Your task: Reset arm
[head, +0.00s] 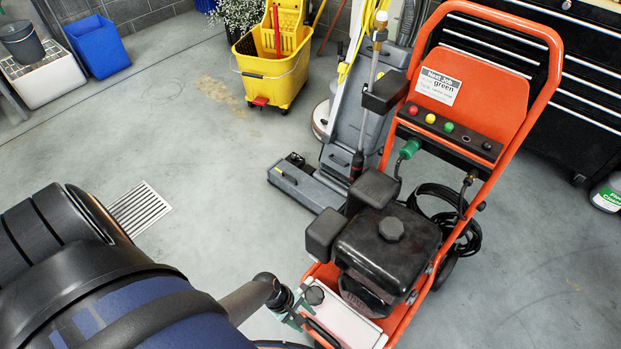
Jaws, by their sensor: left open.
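My left arm comes in from the lower left, large and close to the camera. My left gripper (298,312) is at the bottom centre, small and partly hidden, with greenish fingers. It is open, beside the white tank with a black cap (345,323) at the low front of an orange pressure washer (468,85). I cannot tell whether the fingers touch the tank. My right gripper is not in view.
A black engine (385,255) sits on the washer. A grey floor machine (352,150) stands behind it. A yellow mop bucket (270,75), blue bin (97,46) and black tool cabinet (570,100) stand further back. The floor around the drain grate (140,208) is clear.

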